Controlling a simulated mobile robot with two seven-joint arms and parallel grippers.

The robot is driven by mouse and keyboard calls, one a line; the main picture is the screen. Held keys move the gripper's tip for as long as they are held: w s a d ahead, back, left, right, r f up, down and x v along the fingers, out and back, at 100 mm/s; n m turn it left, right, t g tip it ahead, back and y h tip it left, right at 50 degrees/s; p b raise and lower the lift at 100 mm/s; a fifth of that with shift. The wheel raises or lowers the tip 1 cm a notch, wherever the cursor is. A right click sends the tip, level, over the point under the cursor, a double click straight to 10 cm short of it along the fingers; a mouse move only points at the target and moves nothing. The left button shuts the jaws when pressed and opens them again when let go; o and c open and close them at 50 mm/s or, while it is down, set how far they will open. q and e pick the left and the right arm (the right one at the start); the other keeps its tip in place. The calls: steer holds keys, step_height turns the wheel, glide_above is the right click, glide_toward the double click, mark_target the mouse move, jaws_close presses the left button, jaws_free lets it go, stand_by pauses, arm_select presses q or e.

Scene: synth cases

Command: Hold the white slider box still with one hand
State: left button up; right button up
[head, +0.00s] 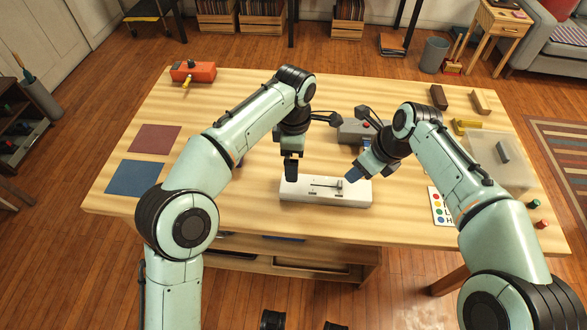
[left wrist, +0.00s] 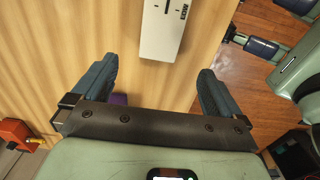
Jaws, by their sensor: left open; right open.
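The white slider box (head: 325,196) lies flat near the front middle of the wooden table, with a dark slot and a small knob on top. Its near end shows in the left wrist view (left wrist: 160,42), ahead of and between the spread fingers. My left gripper (head: 311,146) is open above the box's left end; one fingertip overlaps that end in the head view, and I cannot tell whether it touches. In the left wrist view the left gripper (left wrist: 155,78) holds nothing. My right gripper (head: 364,143) is open and empty, by the box's right end.
Red (head: 154,139) and blue (head: 133,178) mats lie at left. A card with coloured dots (head: 442,207) and a clear bin (head: 488,150) are at right. A red case (head: 193,71) stands far left.

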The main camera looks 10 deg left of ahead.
arm_select(q)
step_height(320, 180, down, 12)
steer(key=shift+f, duration=0.15)
stand_by(0.4)
